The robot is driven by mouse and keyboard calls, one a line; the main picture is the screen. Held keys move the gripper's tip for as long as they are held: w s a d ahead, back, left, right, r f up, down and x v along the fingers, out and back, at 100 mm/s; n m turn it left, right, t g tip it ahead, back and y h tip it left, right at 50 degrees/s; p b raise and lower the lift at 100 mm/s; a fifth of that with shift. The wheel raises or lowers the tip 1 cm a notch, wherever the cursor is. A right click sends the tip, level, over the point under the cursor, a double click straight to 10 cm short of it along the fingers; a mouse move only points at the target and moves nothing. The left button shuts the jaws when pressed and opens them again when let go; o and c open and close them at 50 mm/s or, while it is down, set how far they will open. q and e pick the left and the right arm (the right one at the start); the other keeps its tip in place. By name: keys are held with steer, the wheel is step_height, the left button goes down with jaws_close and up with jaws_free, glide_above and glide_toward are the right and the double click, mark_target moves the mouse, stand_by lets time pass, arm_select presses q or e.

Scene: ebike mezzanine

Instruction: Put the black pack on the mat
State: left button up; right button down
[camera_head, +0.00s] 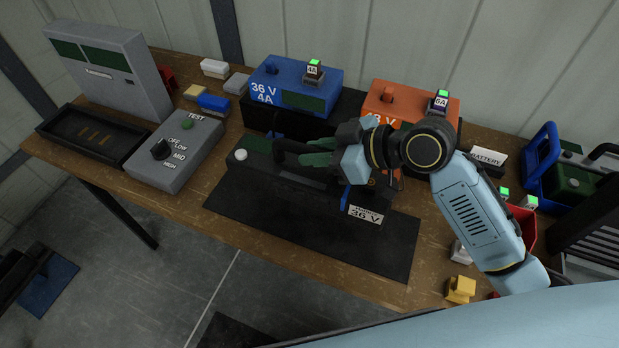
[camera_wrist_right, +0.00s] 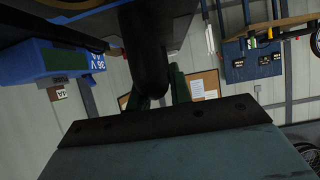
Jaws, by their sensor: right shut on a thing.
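The black pack (camera_head: 272,172) is over the left part of the black mat (camera_head: 300,232). It has a green panel and a white knob at its left end, and a white 36 V label near its right end. I cannot tell whether it touches the mat. My right gripper (camera_head: 298,157) is shut on the pack's black handle, coming from the right, and hides part of the pack. In the right wrist view, the dark handle (camera_wrist_right: 148,50) stands between the green fingers. My left gripper is not in view.
Behind the mat stand a blue 36 V 4A charger (camera_head: 290,88) and an orange charger (camera_head: 405,105). A grey tester (camera_head: 175,158) with a dial is left of the mat, by a black tray (camera_head: 75,128). A yellow block (camera_head: 460,289) lies right. The mat's front is clear.

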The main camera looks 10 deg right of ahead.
mark_target(373, 184)
step_height(373, 184, down, 4)
steer(key=shift+s+r, duration=0.1)
steer(key=shift+f, duration=2.35)
steer(key=shift+f+b, duration=0.1)
steer(key=shift+b, duration=0.2)
steer(key=c, duration=1.6)
jaws_free()
steer(key=shift+f, duration=0.4)
steer(key=o, duration=0.3)
steer(key=shift+s, duration=0.1)
steer(key=shift+r, duration=0.1)
steer(key=v, duration=1.2)
steer(key=shift+b, duration=0.4)
